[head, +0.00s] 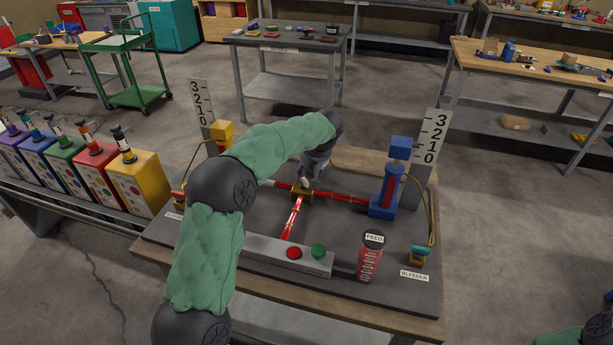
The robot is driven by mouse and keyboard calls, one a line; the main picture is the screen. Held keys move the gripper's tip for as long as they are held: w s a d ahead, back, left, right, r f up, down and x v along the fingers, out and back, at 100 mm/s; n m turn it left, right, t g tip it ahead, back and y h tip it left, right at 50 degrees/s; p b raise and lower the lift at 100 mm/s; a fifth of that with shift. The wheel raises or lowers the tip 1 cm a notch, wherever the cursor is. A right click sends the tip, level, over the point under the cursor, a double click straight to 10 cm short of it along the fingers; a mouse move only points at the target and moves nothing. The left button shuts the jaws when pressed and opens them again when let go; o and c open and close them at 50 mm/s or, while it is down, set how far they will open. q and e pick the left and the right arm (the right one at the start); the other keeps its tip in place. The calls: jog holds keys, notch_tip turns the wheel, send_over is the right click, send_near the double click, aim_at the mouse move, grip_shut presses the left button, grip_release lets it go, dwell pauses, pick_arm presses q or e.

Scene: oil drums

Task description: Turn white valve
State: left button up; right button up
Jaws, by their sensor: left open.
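A brass junction (301,194) joins red pipes in the middle of the dark board (340,248). A small pale part shows on top of it, right at my fingers; I cannot tell whether it is the white valve or a fingertip. My left gripper (306,181) reaches down over this junction from above, with its jaws open. Whether the fingers touch the part or sit around it is too small to tell. My left arm hides the left part of the board. My right gripper is out of view; only a bit of my right arm shows at the bottom right corner.
On the board stand a blue post (385,191), a red feed cylinder (369,259), a bleeder valve (418,255) with a teal handle, and a button box (287,254). Number scales (432,137) rise behind. Coloured drums (139,180) line the left. Open floor lies behind.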

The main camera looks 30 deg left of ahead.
pick_arm(q)
jog(key=v, duration=0.8)
jog(key=shift+r, duration=0.25)
jog(key=shift+d, duration=0.1)
